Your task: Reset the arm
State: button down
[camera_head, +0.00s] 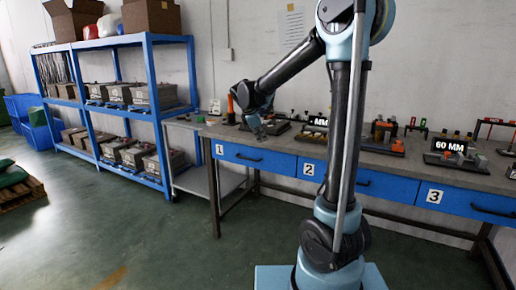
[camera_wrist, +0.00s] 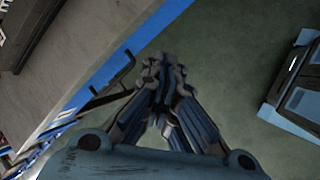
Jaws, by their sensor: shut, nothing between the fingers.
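My arm rises from its base in the head view and bends over to the left. My gripper (camera_head: 262,130) hangs off the arm's end in front of the workbench (camera_head: 233,200), near the drawer marked 1. In the wrist view my gripper (camera_wrist: 165,75) is shut, with its fingertips together and nothing between them. Below it the wrist view shows green floor and the edge of the bench with a blue drawer front (camera_wrist: 105,75) and its dark handle.
The bench carries fixtures, including a block marked 60 MM (camera_head: 450,146). A blue shelf rack (camera_head: 150,100) with several grey bins stands at the left, beside a small grey side table (camera_head: 215,180). A pallet (camera_head: 18,195) lies at the far left. The floor (camera_head: 140,240) in front is clear.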

jog(key=s+d+f+m+g+y, duration=0.1)
jog(key=s+d+m, duration=0.5)
jog(key=s, duration=0.4)
jog(key=s+d+f+m+g, duration=0.1)
jog(key=s+d+m, duration=0.2)
jog(key=s+d, duration=0.6)
jog(key=s+d+f+m+y, duration=0.1)
jog(key=s+f+m, duration=0.4)
jog(key=s, duration=0.4)
jog(key=s+d+f+m+y, duration=0.1)
jog(key=s+f+m, duration=0.4)
jog(key=s, duration=0.4)
jog(key=shift+d+f+y, duration=0.3)
jog(key=shift+f, duration=0.35)
